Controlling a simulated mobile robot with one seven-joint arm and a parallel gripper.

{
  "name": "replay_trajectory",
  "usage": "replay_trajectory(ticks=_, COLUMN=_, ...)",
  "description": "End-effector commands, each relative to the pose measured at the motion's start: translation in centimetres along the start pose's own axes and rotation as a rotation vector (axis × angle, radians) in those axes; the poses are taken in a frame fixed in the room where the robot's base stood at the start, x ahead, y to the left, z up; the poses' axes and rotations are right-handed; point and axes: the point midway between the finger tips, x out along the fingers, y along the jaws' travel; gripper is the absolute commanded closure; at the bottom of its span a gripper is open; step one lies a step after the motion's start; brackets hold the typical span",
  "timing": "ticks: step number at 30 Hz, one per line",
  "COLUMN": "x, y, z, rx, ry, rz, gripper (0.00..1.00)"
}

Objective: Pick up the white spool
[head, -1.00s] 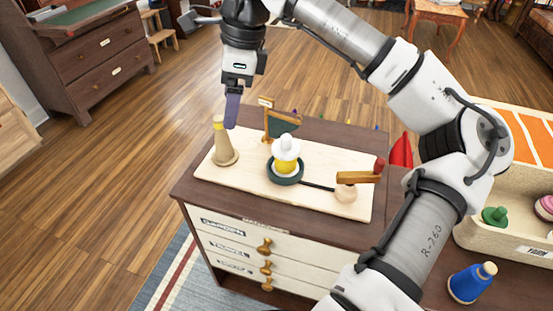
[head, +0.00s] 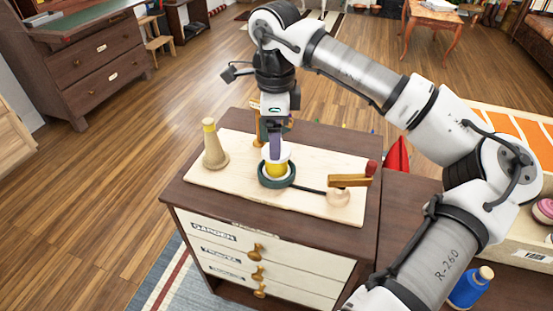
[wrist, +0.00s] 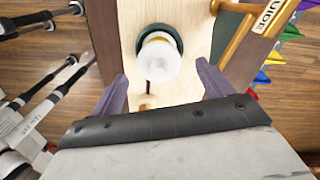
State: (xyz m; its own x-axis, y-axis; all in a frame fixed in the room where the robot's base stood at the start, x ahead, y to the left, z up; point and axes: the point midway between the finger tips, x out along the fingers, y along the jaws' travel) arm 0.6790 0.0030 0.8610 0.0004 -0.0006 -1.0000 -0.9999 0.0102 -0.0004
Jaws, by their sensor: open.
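The white spool (head: 276,170) has a yellow band and stands upright in a dark green round dish (head: 262,183) on a pale wooden board. In the wrist view the white spool (wrist: 160,61) shows its rounded white top, with the dark green dish (wrist: 144,32) behind it. My gripper (head: 276,156) points down over the spool and hides its top in the head view. In the wrist view my gripper (wrist: 161,71) is open, with one purple finger on each side of the spool's line. The fingers look empty; I cannot tell whether they touch the spool.
A tan cone-shaped spool (head: 213,150) stands at the board's left. A wooden crank with a red knob (head: 371,168) is at its right.

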Motion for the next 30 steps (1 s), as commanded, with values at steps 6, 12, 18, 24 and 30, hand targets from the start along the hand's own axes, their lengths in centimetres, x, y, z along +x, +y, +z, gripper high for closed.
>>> replay_trajectory(ticks=6, x=2.9, y=0.3, z=-0.3, rx=0.000, ry=-0.002, rz=0.003, gripper=0.21)
replay_trajectory(ticks=12, x=4.8, y=0.2, z=-0.2, rx=0.000, ry=0.000, rz=0.001, gripper=0.21)
replay_trajectory(ticks=18, x=4.8, y=0.2, z=-0.2, rx=0.000, ry=0.000, rz=0.000, gripper=0.25)
replay_trajectory(ticks=24, x=4.8, y=0.2, z=-0.2, rx=0.000, ry=0.000, rz=0.000, gripper=0.51)
replay_trajectory(ticks=30, x=4.8, y=0.2, z=-0.2, rx=0.000, ry=0.000, rz=0.000, gripper=0.70)
